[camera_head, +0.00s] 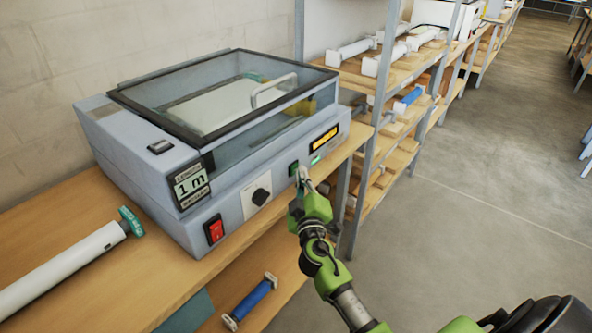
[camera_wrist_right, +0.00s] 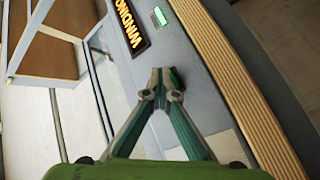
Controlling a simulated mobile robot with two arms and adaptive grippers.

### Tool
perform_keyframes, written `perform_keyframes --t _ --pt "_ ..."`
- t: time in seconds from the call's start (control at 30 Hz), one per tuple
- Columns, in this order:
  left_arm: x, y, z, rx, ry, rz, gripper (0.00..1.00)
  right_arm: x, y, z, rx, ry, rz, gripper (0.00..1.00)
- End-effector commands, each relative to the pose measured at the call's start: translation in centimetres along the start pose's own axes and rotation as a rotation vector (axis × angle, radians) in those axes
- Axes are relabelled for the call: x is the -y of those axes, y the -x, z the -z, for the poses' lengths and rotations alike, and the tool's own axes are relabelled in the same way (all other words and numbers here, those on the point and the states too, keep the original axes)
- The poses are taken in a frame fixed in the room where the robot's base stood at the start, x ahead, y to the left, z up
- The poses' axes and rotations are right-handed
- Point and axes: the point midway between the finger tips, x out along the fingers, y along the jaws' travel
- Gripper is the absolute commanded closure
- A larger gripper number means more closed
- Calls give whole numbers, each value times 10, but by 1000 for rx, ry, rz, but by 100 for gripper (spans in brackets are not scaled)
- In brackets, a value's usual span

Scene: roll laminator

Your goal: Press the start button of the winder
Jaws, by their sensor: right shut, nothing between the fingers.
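The winder (camera_head: 215,135) is a grey-blue machine with a dark-framed clear lid, standing on a wooden bench. On its front face, in the head view, are a dark green button (camera_head: 293,168), a small lit green lamp (camera_head: 316,160) and an orange lit display (camera_head: 325,138). My right gripper (camera_head: 303,174) is shut and empty, with its tips at the front face beside the green button. In the right wrist view the closed tips (camera_wrist_right: 162,76) lie against or very near the green button (camera_wrist_right: 178,78) and partly cover it; contact cannot be told. The display (camera_wrist_right: 127,25) appears to read "WINDING". My left gripper is out of view.
The front panel also has a black knob (camera_head: 260,197), a red switch (camera_head: 214,229) and a "1 m" counter (camera_head: 191,186). A white roll (camera_head: 62,268) lies on the bench at left. Shelves (camera_head: 400,70) with rolls stand behind at right. The floor (camera_head: 480,200) at right is clear.

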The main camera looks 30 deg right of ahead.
Motion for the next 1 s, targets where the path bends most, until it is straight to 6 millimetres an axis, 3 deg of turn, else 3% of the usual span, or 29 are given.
perform_keyframes --t 0.63,1.0 --pt "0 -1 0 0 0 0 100 -8 13 -9 0 0 1 100" --pt "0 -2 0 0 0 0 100 -26 38 -28 1 1 1 100"
